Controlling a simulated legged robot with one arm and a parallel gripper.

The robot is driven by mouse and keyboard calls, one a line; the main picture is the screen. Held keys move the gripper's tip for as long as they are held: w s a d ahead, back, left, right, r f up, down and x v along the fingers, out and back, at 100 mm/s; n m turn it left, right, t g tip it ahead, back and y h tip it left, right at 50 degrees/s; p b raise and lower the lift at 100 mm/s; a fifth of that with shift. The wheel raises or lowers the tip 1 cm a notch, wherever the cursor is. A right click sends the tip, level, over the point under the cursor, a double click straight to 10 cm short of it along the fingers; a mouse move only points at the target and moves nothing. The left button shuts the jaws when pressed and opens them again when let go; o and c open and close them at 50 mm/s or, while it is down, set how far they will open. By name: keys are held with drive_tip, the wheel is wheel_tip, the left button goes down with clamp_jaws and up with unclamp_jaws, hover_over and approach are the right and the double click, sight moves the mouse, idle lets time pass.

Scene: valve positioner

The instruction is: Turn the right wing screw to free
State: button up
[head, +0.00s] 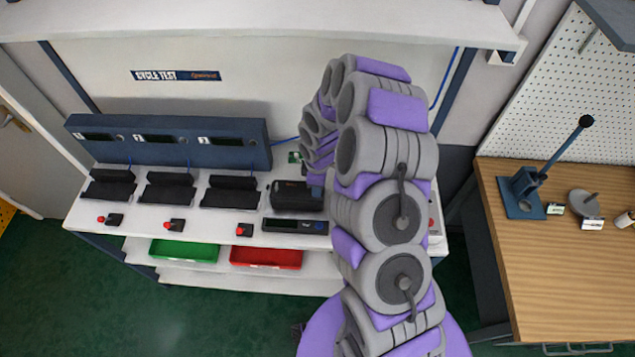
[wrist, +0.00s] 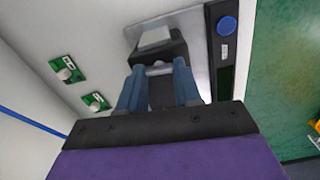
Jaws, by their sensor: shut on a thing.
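In the wrist view, my gripper (wrist: 159,72) has its two blue fingers at a dark block on a grey metal plate (wrist: 197,50). A small pale grey piece (wrist: 158,66), which looks like the wing screw, sits between the fingertips. The gripper is shut on it. Its wings and its angle are too small to make out, and I cannot tell from the picture whether it is the right one. The dark block has a pale top face (wrist: 154,38).
Two green boards with round knobs (wrist: 68,70) lie left of the gripper. A dark panel with a blue button (wrist: 227,25) is close on its right. On the white bench stand a black device (head: 297,196) and a blue display unit (head: 170,142). A wooden table (head: 560,260) is at right.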

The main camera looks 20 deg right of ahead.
drive_tip(key=shift+n, duration=0.5)
drive_tip(key=o, duration=1.1)
drive_tip(key=shift+c, duration=0.2)
drive_tip(key=shift+r, duration=0.15)
wheel_tip(320, 180, up, 17)
drive_tip(key=shift+w, duration=0.1)
idle(0.3)
